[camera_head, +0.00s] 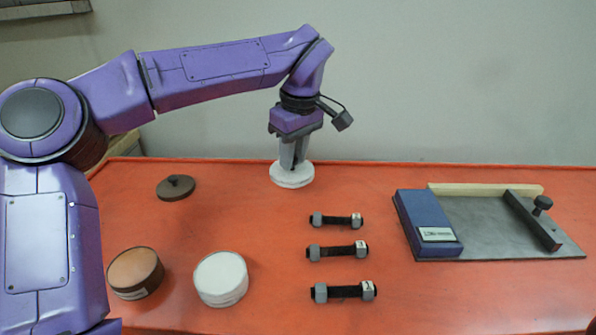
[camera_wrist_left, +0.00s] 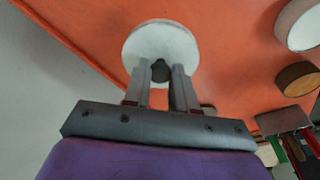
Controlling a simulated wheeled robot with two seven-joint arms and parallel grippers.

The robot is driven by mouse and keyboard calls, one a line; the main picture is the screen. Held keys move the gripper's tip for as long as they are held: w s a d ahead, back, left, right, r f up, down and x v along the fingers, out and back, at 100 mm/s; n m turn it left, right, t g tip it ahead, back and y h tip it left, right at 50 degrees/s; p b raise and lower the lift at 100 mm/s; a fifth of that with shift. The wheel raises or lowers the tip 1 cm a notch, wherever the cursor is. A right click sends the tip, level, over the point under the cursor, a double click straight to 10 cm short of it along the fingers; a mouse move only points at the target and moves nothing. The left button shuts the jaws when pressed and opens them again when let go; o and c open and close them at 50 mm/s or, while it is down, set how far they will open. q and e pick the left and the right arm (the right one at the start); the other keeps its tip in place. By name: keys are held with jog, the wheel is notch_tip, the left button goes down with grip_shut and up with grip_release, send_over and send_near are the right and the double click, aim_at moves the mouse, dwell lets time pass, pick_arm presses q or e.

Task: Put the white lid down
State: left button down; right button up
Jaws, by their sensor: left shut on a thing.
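The white lid (camera_head: 291,179) is near the table's back edge, left of centre in the head view. My left gripper (camera_head: 293,163) points down and is shut on the lid's dark knob. The lid looks about level. I cannot tell whether its underside touches the table. In the left wrist view, the lid (camera_wrist_left: 160,36) lies beyond my left fingertips (camera_wrist_left: 161,72), with the knob between them. My right gripper is not in view.
On the orange table (camera_head: 250,215) are a brown lid (camera_head: 175,189), a brown round container (camera_head: 135,275), a white round container (camera_head: 221,281) and three dark bolts with grey nuts (camera_head: 337,252). A grey plate (camera_head: 490,240) with a blue block (camera_head: 425,222) lies at right.

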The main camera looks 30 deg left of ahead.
aim_at(297, 162)
pick_arm(q)
jog(key=w+f, duration=0.3)
jog(key=shift+w+a+f, duration=0.15)
jog(key=shift+a+f, duration=0.2)
jog(key=shift+f, duration=0.05)
jog(key=shift+w+a+f, duration=0.1)
jog(key=shift+w+f, duration=0.05)
jog(key=shift+f, duration=0.15)
notch_tip(297, 162, down, 4)
jog(key=shift+w+a+r+p, duration=0.1)
jog(key=shift+r+p, duration=0.15)
jog(key=shift+p, duration=0.05)
jog(key=shift+w+f, duration=0.15)
jog(key=c, duration=0.9)
grip_release()
jog(key=shift+f, duration=0.15)
